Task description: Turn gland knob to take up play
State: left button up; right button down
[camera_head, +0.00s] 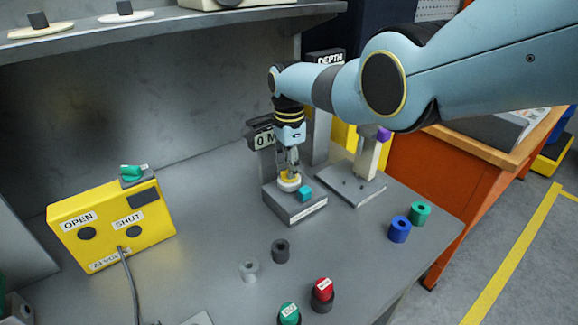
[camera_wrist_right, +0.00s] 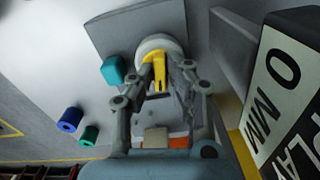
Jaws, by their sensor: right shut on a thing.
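The gland knob (camera_head: 289,182) is a round white piece with a yellow part on top, standing on a grey block (camera_head: 296,211). In the right wrist view the knob (camera_wrist_right: 155,46) shows as a white disc with a yellow bar across it. My right gripper (camera_head: 290,170) comes down on it from above, its fingers on either side of the yellow part. It is shut on the knob; the fingers hide some of it. In the right wrist view the fingers (camera_wrist_right: 160,80) flank the yellow bar. My left gripper is not in view.
A "0 MM" sign (camera_head: 262,138) stands close behind the knob. A teal cube (camera_head: 305,194) sits beside it on the block. A grey stand (camera_head: 355,183) is to the right. A yellow OPEN/SHUT box (camera_head: 112,225) is at left. Loose rings and buttons lie in front.

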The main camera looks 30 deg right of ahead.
jog(key=shift+r, duration=0.1)
jog(key=c, duration=1.3)
grip_release()
jog(key=shift+c, duration=0.2)
notch_tip(320, 180, up, 12)
